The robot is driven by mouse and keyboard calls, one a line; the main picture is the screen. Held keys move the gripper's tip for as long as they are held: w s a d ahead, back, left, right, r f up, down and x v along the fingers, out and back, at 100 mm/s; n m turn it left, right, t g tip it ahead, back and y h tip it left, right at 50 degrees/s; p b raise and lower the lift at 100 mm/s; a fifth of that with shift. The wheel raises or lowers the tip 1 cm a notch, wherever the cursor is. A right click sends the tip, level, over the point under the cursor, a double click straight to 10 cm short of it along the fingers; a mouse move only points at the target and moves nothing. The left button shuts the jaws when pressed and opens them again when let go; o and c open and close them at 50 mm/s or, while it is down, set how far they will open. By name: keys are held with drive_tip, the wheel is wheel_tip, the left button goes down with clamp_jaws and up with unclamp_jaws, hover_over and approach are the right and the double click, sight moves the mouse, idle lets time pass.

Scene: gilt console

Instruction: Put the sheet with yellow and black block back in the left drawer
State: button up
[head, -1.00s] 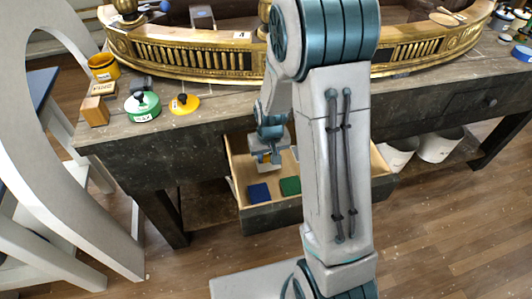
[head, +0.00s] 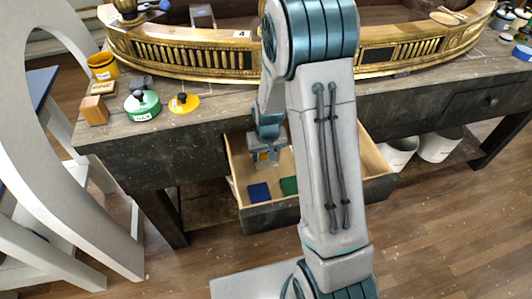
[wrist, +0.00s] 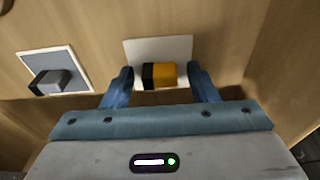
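The left drawer (head: 262,216) is pulled open under the worktop. My gripper (head: 266,161) reaches down inside it. In the wrist view, a whitish sheet (wrist: 150,49) with a yellow and black block (wrist: 165,74) lies on the wooden drawer floor, its near part hidden by the block and gripper. My gripper (wrist: 164,80) is open, with one finger on each side of the block and small gaps showing. A bit of yellow shows at the fingers in the head view.
A grey-blue sheet with a dark and grey block (wrist: 52,80) lies left of the gripper in the wrist view. A blue piece (head: 259,192) and a green piece (head: 289,185) lie near the drawer front. Drawer walls are close by.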

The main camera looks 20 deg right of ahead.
sight(267, 164)
wheel_tip(267, 164, up, 11)
drive_tip(key=s+p, duration=0.1)
drive_tip(key=s, duration=0.1)
drive_tip(key=s+r, duration=0.5)
drive_tip(key=s, duration=0.4)
drive_tip(key=s+r, duration=0.6)
drive_tip(key=s, duration=0.3)
drive_tip(key=shift+s+a+r, duration=0.15)
drive_tip(key=shift+s+r, duration=0.15)
drive_tip(key=shift+s, duration=0.1)
